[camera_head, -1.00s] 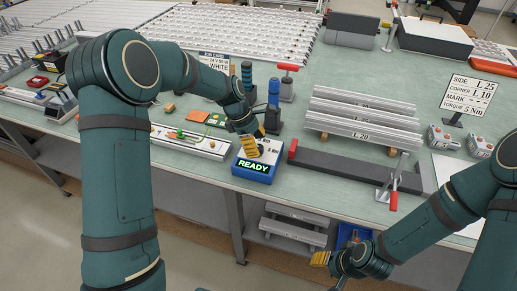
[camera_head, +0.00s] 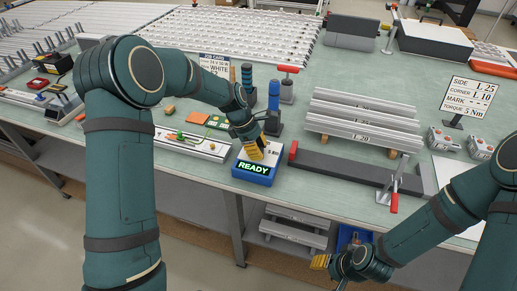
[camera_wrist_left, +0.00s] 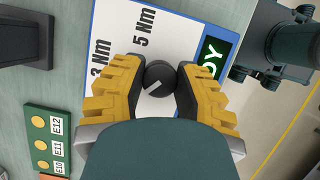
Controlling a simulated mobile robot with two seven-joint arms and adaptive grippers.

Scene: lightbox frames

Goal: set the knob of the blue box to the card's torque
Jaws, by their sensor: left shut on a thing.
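The blue box (camera_head: 253,173) sits at the table's front edge. Its green READY display is lit, and its top is white. In the left wrist view its top (camera_wrist_left: 118,22) bears the labels 3 Nm and 5 Nm. My left gripper (camera_head: 255,150) reaches down onto the box. In the wrist view its yellow fingers are shut on the dark round knob (camera_wrist_left: 160,76), one on each side. A white mark on the knob slants toward the lower left there. The card (camera_head: 469,97) at right reads TORQUE 5 Nm. My right gripper (camera_head: 320,262) hangs low, off the table's front; its jaws are unclear.
A stack of silver profiles (camera_head: 362,120) and a long dark bar (camera_head: 340,172) with a red-handled clamp (camera_head: 395,185) lie right of the box. A silver rail (camera_head: 190,143) lies left of it. Blue and black upright tools (camera_head: 273,105) stand close behind.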

